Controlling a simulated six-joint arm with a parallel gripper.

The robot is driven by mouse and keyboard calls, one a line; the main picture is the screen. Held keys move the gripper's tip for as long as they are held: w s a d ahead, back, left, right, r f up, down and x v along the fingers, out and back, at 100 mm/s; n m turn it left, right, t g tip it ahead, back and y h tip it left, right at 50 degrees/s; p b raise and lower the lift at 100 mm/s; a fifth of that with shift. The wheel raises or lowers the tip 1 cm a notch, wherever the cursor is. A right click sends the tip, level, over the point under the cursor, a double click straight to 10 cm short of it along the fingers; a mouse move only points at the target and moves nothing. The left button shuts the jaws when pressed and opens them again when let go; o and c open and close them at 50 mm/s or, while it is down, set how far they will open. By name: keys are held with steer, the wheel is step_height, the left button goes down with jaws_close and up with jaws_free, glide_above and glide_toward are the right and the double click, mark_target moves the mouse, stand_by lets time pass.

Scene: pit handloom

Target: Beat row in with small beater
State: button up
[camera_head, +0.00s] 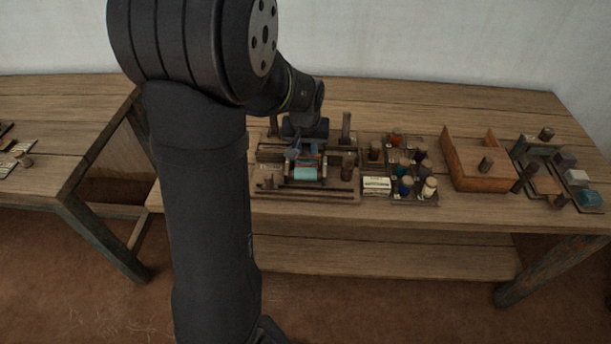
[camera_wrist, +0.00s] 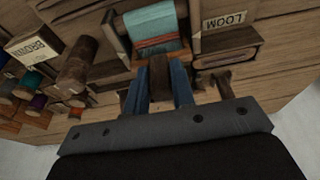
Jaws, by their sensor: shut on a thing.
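The small loom (camera_head: 262,186) stands on the table in the head view, with a teal woven cloth (camera_head: 306,174) at its front. In the wrist view the teal cloth (camera_wrist: 150,22) has an orange-red band along the edge nearer my gripper. My gripper (camera_head: 302,152) is over the loom. In the wrist view its blue fingers (camera_wrist: 166,88) are shut on a brown wooden piece, seemingly the small beater (camera_wrist: 158,76), just beside the cloth's orange-banded edge. The beater's working edge is hard to make out, so I cannot tell whether it touches the row.
A rack of coloured spools (camera_head: 404,186) stands right of the loom. Beyond it are a wooden box (camera_head: 478,178) and a tray of blocks (camera_head: 560,180). Wooden posts (camera_head: 346,127) rise beside my gripper. The table's front strip is clear.

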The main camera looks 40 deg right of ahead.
steer(key=shift+s+a+f, duration=0.1)
steer(key=w+d, duration=0.5)
steer(key=o, duration=0.8)
step_height(320, 180, up, 7)
steer(key=shift+f, duration=0.2)
stand_by(0.5)
